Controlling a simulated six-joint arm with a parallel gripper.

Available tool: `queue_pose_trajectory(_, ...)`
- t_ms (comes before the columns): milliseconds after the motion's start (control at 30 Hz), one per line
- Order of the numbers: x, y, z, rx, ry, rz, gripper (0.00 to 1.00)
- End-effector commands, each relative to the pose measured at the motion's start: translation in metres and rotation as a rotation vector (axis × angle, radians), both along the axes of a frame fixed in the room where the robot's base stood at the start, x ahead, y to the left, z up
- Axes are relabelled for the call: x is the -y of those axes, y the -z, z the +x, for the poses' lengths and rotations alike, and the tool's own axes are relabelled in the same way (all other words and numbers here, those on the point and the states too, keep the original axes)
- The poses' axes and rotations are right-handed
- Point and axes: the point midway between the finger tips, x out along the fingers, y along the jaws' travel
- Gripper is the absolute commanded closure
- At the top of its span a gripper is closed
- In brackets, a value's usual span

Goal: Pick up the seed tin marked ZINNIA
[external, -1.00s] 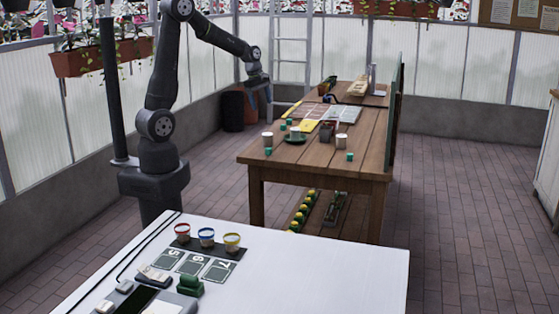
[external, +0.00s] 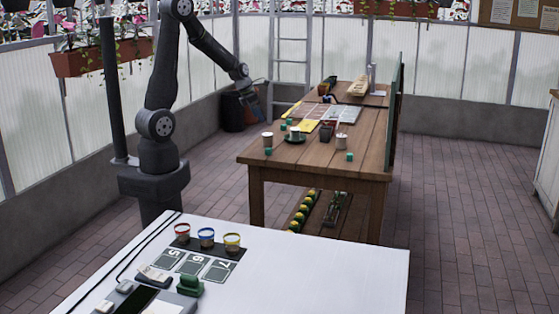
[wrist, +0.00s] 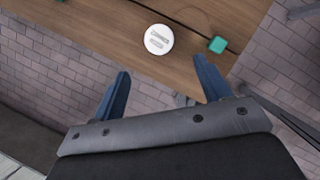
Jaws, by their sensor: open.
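A round tin with a white lid (wrist: 158,39) stands near the table edge in the wrist view. Its lid bears small print that I cannot read, so I cannot tell whether it says ZINNIA. It looks like the pale tin at the table's near left corner (external: 267,140) in the external view. Another pale tin (external: 341,142) stands further right, its marking unreadable. My gripper (wrist: 161,65) is open and empty, its two blue fingers spread. In the wrist view the tin lies just beyond the fingertips. In the external view my gripper (external: 255,108) hangs left of the table.
A small green cube (wrist: 217,44) sits beside the tin; another (external: 350,156) is near the right tin. The wooden table's (external: 320,166) near strip is mostly bare.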

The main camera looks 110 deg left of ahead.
Motion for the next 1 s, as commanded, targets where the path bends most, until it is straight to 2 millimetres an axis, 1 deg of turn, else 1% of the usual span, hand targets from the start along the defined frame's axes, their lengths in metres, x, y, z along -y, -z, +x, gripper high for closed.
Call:
queue_pose_trajectory(33, -0.002, 0.01, 0.003, -0.001, 0.001, -0.003, 0.3)
queue_pose_trajectory(100, -0.005, 0.021, 0.006, -0.001, 0.0, -0.004, 0.3)
queue_pose_trajectory(300, -0.012, 0.049, 0.015, -0.001, 0.0, -0.002, 0.3)
queue_pose_trajectory(433, -0.016, 0.061, 0.02, 0.0, 0.001, 0.0, 0.3)
queue_pose_trajectory(667, -0.018, 0.073, 0.022, 0.0, 0.001, -0.001, 0.3)
queue_pose_trajectory(900, -0.022, 0.104, 0.027, -0.002, 0.001, -0.002, 0.3)
queue_pose_trajectory(1000, -0.025, 0.112, 0.029, -0.001, 0.001, 0.0, 0.3)
